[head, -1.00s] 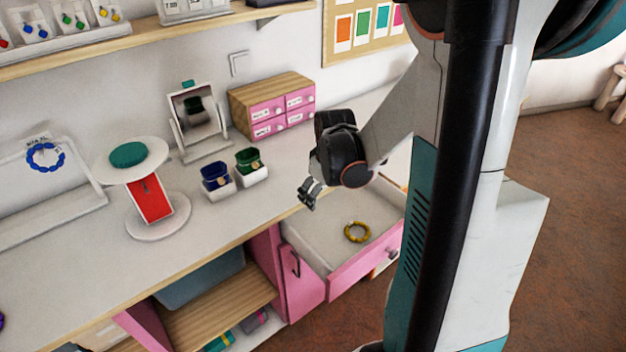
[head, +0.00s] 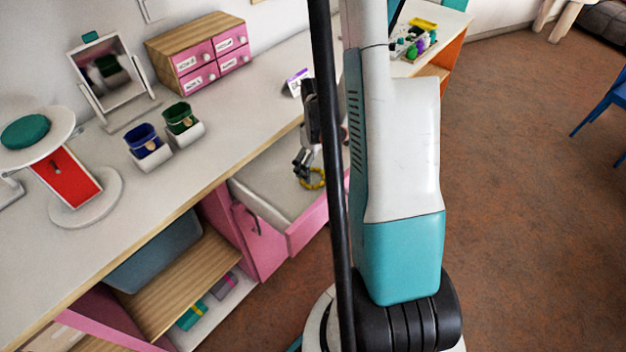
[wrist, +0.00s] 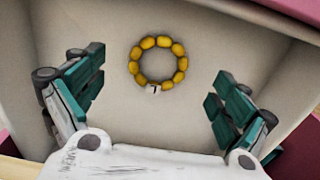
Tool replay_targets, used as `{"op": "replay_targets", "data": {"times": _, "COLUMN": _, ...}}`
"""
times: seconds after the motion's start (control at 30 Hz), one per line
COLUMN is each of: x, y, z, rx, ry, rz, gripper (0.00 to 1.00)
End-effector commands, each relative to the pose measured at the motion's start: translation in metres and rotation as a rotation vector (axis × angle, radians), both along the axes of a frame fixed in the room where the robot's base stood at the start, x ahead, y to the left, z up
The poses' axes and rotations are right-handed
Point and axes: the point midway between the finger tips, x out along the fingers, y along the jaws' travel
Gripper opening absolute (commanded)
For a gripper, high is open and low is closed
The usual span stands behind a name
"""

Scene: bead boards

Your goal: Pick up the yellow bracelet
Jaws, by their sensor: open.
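The yellow bracelet (wrist: 181,63) is a ring of yellow beads with one small white piece, lying flat on the floor of the open drawer (wrist: 225,30). In the head view the bracelet (head: 318,183) shows partly, next to my gripper (head: 303,165) and partly behind my arm. In the wrist view my gripper (wrist: 155,95) is open, with its teal-padded fingers wide apart to the left and right of the bracelet. Nothing is between the pads, and the bracelet lies ahead of them.
The pink drawer's walls (head: 307,228) surround the gripper's space. On the counter (head: 95,240) stand a blue cup (head: 145,145), a green cup (head: 181,121), a mirror (head: 105,70) and a small drawer box (head: 195,55). The drawer floor around the bracelet is bare.

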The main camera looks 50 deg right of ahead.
Motion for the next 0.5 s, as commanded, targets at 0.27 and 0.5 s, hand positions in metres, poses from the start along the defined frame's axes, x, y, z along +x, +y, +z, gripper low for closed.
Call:
{"op": "replay_targets", "data": {"times": 0.27, "x": -0.008, "y": 0.000, "z": -0.026, "rx": 0.000, "ry": 0.000, "rz": 0.000, "gripper": 0.94}}
{"op": "replay_targets", "data": {"times": 0.5, "x": -0.011, "y": 0.000, "z": -0.053, "rx": 0.000, "ry": 0.000, "rz": 0.001, "gripper": 0.94}}
